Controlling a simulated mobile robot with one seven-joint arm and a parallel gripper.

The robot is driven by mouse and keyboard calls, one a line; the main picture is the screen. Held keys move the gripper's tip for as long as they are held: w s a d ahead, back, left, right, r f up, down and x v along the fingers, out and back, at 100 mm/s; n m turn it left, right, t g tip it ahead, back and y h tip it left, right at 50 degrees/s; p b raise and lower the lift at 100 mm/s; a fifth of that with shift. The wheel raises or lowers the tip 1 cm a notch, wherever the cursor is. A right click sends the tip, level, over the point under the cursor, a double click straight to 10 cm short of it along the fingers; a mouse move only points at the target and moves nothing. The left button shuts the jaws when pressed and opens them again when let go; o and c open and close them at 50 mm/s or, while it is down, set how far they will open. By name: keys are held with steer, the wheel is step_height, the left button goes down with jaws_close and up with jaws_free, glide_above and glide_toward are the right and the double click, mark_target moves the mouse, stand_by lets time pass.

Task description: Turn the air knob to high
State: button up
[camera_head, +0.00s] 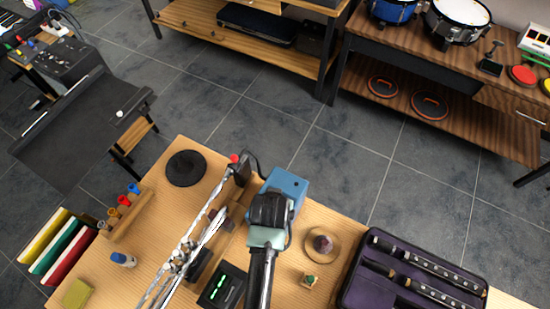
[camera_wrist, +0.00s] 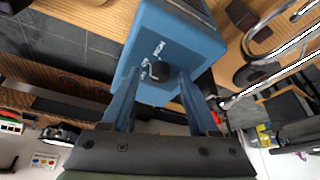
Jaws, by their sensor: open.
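A blue box (camera_head: 290,185) stands near the far edge of the wooden table, partly hidden by my arm. In the wrist view the blue box (camera_wrist: 172,45) fills the upper middle. A small dark knob (camera_wrist: 161,71) sits on its near face, with shiny metal fittings beside it. The knob's pointer and any markings are too small to read. My gripper (camera_wrist: 157,75) is open, with one finger on either side of the knob in the picture. I cannot tell whether the fingers touch it. In the head view my fingers are hidden by the wrist.
A silver flute-like instrument (camera_head: 187,250) on a stand is close left of my arm. A black device with a green display (camera_head: 224,287) is also beside the arm. A round wooden dish (camera_head: 322,244) and a purple instrument case (camera_head: 385,290) lie to the right. A black disc (camera_head: 186,168) lies at left.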

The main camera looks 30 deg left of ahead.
jaws_close()
steer(key=shift+m, duration=0.4)
steer(key=shift+a+r+m+h+p, duration=0.1)
steer(key=shift+m+h+p, duration=0.4)
steer(key=shift+m, duration=0.4)
steer(key=m+h, duration=0.1)
steer(key=m, duration=0.1)
steer(key=shift+a+m, duration=0.1)
steer(key=shift+m, duration=0.3)
steer(key=m, duration=0.2)
steer(key=m+h, duration=0.1)
steer(key=m, duration=0.1)
steer(key=shift+a+h+b, duration=0.15)
steer(key=shift+h+b, duration=0.15)
steer(key=shift+w+a+m+g+h+b, duration=0.1)
steer(key=shift+m+g+h+b, duration=0.25)
steer(key=shift+m, duration=1.15)
